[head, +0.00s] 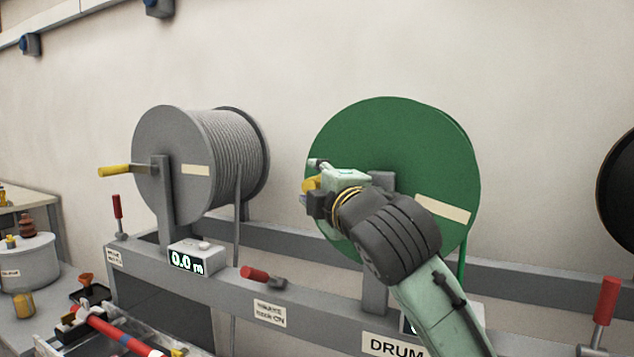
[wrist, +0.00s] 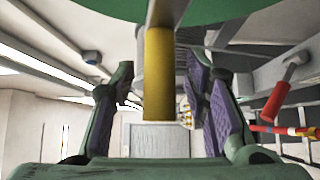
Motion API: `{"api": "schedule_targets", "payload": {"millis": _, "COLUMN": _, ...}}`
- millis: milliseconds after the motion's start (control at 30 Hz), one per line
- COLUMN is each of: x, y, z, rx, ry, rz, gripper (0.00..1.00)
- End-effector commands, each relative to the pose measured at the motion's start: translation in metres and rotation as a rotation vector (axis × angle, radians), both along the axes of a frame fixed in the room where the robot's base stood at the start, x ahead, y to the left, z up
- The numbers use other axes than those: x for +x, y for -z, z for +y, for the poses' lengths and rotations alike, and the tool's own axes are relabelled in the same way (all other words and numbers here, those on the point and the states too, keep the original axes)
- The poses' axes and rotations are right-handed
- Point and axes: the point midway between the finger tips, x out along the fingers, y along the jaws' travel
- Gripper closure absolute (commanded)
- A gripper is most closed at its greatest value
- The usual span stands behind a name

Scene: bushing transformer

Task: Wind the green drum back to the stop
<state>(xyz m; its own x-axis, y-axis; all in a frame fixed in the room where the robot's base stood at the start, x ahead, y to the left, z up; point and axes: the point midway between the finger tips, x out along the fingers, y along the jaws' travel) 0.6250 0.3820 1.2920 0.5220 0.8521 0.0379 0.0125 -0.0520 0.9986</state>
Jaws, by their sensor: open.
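The green drum (head: 400,130) stands right of centre in the head view, with a blank cream label on its face. Its green edge (wrist: 150,8) crosses the top of the wrist view. Its yellow crank handle (head: 311,183) shows at the drum's left side, partly covered by my gripper (head: 314,194). In the wrist view the yellow handle (wrist: 158,75) stands upright between the two spread purple-padded fingers of my gripper (wrist: 163,92). Gaps show on both sides of it, so the fingers are open around it. The drum's counter (head: 408,325) is mostly hidden behind my arm.
A grey cable drum (head: 175,140) with a yellow handle stands left, its counter (head: 187,261) reading 0.0 m. Red levers sit on the frame: one upright at left (head: 117,206), one lying flat (head: 253,273), one upright at right (head: 606,300). A black drum (head: 620,195) is at the right edge.

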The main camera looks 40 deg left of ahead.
Motion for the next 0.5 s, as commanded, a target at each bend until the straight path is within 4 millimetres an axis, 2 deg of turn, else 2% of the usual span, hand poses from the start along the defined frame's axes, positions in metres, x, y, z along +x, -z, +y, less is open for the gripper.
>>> {"api": "schedule_targets", "payload": {"millis": 67, "x": 0.0, "y": 0.0001, "z": -0.0002, "rx": 0.0, "ry": 0.0, "rz": 0.0, "gripper": 0.6}}
{"api": "schedule_targets", "payload": {"millis": 500, "x": -0.0001, "y": -0.0001, "z": -0.0005, "rx": 0.001, "ry": 0.0, "rz": 0.001, "gripper": 0.89}}
